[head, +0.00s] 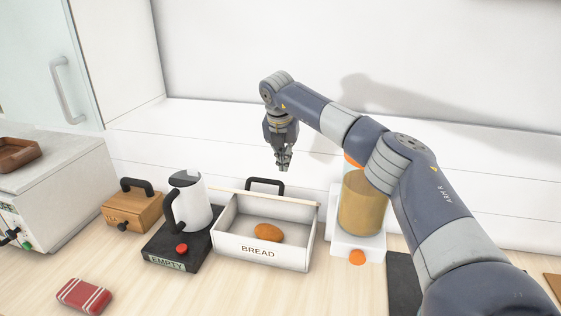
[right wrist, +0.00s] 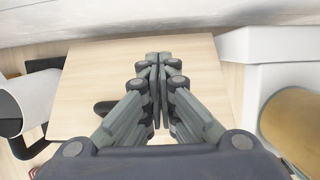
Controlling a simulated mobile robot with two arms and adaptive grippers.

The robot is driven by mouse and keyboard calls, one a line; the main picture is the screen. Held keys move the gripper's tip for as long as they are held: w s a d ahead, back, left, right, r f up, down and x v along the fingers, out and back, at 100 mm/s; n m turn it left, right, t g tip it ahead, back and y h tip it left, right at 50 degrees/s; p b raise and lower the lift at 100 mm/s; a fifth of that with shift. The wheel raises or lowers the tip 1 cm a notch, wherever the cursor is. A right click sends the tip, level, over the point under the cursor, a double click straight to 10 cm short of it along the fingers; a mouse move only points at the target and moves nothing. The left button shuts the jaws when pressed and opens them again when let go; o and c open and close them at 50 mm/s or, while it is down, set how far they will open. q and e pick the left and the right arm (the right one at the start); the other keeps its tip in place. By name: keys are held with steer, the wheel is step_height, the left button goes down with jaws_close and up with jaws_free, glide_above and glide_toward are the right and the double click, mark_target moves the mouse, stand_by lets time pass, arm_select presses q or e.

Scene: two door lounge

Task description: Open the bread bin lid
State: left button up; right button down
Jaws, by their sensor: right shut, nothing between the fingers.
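The white bread bin (head: 295,255), marked BREAD, stands on the counter with its top open and a brown loaf (head: 268,232) inside. Its wooden lid shows as a thin edge (head: 230,194) along the back of the bin, swung up and back, with the black handle (head: 265,183) behind it. In the right wrist view the lid is a broad wooden panel (right wrist: 85,85), its dark handle (right wrist: 104,107) partly hidden by my fingers. My right gripper (head: 284,168) is shut and empty, above and behind the bin, apart from the handle. My left gripper is out of view.
A white kettle (head: 196,205) on a black base marked EMPTY stands left of the bin. A small wooden box (head: 133,211) is farther left. A white machine with a tan container (head: 360,205) stands close on the right. A red striped packet (head: 84,296) lies at the front left.

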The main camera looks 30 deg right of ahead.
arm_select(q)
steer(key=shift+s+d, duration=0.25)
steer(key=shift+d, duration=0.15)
arm_select(e)
steer(key=shift+w+a, duration=0.1)
steer(key=shift+a, duration=0.1)
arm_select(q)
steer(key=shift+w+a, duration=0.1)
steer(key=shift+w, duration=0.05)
arm_select(e)
steer(key=shift+a, duration=0.1)
